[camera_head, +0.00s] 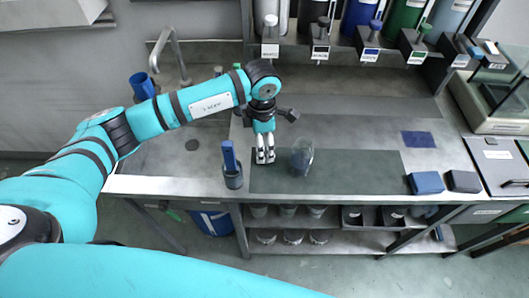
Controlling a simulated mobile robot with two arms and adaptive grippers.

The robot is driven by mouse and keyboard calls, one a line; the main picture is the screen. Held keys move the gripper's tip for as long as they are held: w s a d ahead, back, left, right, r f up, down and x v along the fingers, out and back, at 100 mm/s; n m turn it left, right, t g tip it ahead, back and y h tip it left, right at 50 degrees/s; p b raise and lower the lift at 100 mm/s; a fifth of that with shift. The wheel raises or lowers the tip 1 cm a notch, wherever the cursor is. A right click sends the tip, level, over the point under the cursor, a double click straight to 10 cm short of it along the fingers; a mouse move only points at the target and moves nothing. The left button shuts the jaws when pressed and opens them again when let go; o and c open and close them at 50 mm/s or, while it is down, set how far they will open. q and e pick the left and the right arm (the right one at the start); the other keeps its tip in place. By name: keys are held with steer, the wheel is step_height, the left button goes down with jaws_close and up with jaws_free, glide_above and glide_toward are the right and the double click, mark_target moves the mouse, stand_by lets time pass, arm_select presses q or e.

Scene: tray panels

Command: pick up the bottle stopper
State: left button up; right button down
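My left gripper (265,156) points down over the counter, just left of a clear glass vessel (302,157). Its two pale fingertips are close together, and I cannot tell whether they are shut or hold anything small. I cannot clearly make out a bottle stopper; one could be hidden under or between the fingers. My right gripper is out of view.
A dark green mat (350,175) covers the front counter, largely clear right of the glass. A blue block (426,183) and a black block (462,181) sit farther right. Dispensers with taps (370,43) line the back. A blue cup (142,86) stands near the faucet (168,50).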

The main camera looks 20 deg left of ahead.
mark_target(265, 151)
arm_select(q)
steer(key=f+p, duration=0.1)
steer(key=f, duration=0.2)
steer(key=f+p, duration=0.1)
steer(key=f, duration=0.1)
steer(key=shift+w+d+f+p, duration=0.15)
steer(key=shift+d+f+p, duration=0.05)
steer(key=shift+d+p, duration=0.1)
steer(key=shift+f, duration=0.3)
steer(key=c, duration=0.9)
